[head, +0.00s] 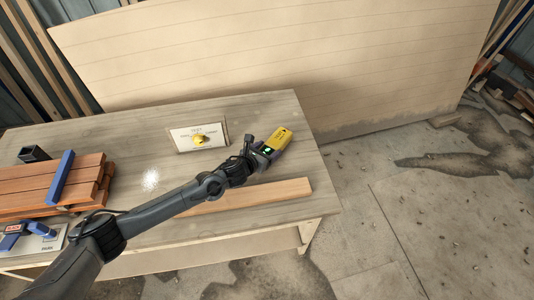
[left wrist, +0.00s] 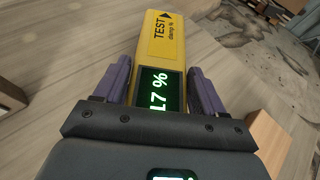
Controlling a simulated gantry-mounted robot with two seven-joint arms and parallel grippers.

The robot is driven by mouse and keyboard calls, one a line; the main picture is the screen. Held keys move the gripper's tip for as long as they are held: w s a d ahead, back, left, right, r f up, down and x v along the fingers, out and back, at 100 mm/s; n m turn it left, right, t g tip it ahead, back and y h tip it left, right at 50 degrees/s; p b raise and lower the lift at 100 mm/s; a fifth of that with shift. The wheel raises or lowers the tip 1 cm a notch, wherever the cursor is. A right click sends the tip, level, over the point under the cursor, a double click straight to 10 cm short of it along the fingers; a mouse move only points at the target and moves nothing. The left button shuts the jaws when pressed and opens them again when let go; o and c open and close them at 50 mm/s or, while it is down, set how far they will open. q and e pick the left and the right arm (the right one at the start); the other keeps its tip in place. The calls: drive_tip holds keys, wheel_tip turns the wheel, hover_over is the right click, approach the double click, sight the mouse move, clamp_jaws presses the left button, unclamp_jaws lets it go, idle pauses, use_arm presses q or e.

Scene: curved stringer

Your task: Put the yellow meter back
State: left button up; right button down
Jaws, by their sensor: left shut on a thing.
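The yellow meter (head: 281,139) is at the right end of the workbench in the head view. In the left wrist view the yellow meter (left wrist: 163,42) fills the space between the fingers, marked "TEST damp %", with a green "17 %" on its dark screen. My left gripper (head: 265,151) is shut on it, one purple finger on each side; the gripper also shows in the left wrist view (left wrist: 161,88). My right gripper is not in view.
A reddish board (head: 250,195) lies along the bench's front right. Stacked reddish boards (head: 40,185) with a blue clamp (head: 61,177) and a dark square cup (head: 34,153) are at the left. A large pale panel (head: 300,55) stands behind the workbench (head: 110,125).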

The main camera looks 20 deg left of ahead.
use_arm(q)
drive_tip(key=shift+f, duration=0.65)
drive_tip(key=shift+f, duration=0.1)
drive_tip(key=o, duration=1.4)
drive_tip(key=shift+r, duration=0.2)
drive_tip(key=p+v, duration=0.2)
drive_tip(key=v, duration=1)
